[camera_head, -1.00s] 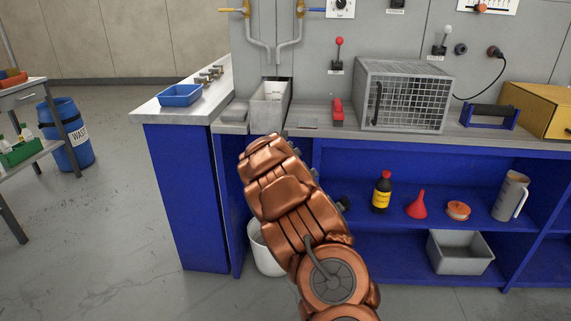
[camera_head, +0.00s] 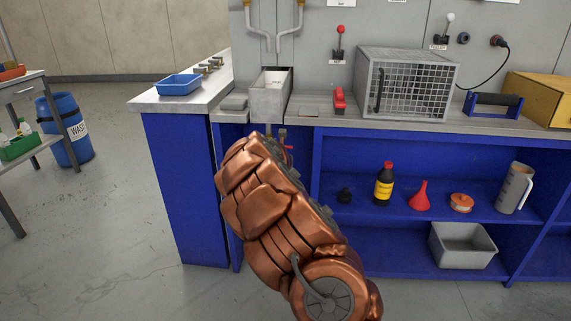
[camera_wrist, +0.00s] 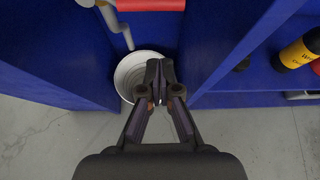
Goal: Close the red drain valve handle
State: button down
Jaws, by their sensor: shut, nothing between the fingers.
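The red drain valve handle (camera_head: 289,148) shows as a small red piece on pipework below the grey tank (camera_head: 270,98), just above my copper-coloured arm. In the wrist view a large red bar, which looks like the handle (camera_wrist: 150,4), crosses the top edge and is partly cut off. A grey drain pipe (camera_wrist: 118,24) hangs left of it. My gripper (camera_wrist: 160,68) is shut and empty, pointing toward the area below the red bar, apart from it in the picture. In the head view my gripper is hidden behind my arm.
A white bucket (camera_wrist: 134,72) stands on the floor beneath the pipe, between blue cabinet panels (camera_wrist: 68,50). To the right, a shelf holds a black bottle with a yellow label (camera_head: 383,184), a red funnel (camera_head: 420,195) and a jug (camera_head: 513,187).

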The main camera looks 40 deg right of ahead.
jog(key=shift+v, duration=2.95)
jog(key=shift+s, duration=0.1)
